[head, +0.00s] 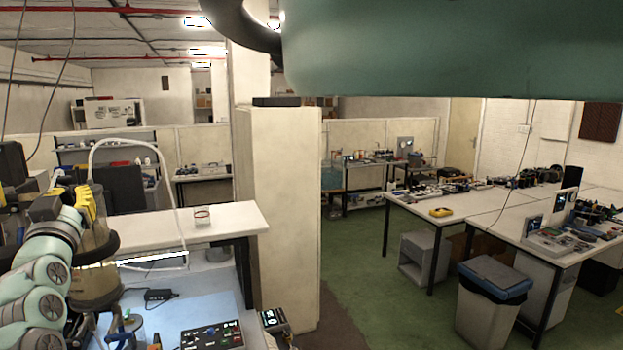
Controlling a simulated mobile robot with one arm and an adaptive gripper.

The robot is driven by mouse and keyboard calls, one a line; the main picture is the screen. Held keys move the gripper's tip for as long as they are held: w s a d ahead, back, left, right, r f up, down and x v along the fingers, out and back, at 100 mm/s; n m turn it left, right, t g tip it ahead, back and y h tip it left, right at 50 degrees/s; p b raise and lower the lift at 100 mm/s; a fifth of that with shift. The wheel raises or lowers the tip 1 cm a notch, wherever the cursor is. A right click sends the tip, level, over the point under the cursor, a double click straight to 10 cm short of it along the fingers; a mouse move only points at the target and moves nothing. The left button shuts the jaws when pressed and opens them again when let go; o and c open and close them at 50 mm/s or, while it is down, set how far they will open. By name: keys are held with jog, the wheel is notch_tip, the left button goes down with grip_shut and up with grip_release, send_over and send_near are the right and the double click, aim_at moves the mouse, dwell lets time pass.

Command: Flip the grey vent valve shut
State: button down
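No grey vent valve can be picked out in the head view. I see no sealed cylinder that I can name for sure. A brownish, see-through, drum-like vessel (95,282) with a black ring stands at the left, partly hidden behind jointed teal and grey arm links. My gripper's fingers cannot be made out, so its opening does not show.
A white bench (145,234) with a small jar (202,216) stands at the left. Below it, a blue mat (215,297) holds a black control box (212,337). A pale pillar (282,215) rises mid-view. Green floor (362,262) lies clear before cluttered tables and a bin (487,315).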

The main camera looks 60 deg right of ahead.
jog(key=b, duration=0.4)
jog(key=shift+f, duration=0.25)
jog(key=b, duration=0.3)
jog(key=shift+r+m, duration=0.1)
jog(key=shift+m, duration=0.3)
jog(key=m+b, duration=0.1)
jog(key=b, duration=0.6)
jog(key=m+h+b, duration=0.1)
jog(key=b, duration=0.6)
jog(key=shift+s+d+f+m+g+b, duration=0.2)
jog(key=shift+f+m+g+b, duration=0.1)
jog(key=shift+f+g+b, duration=0.1)
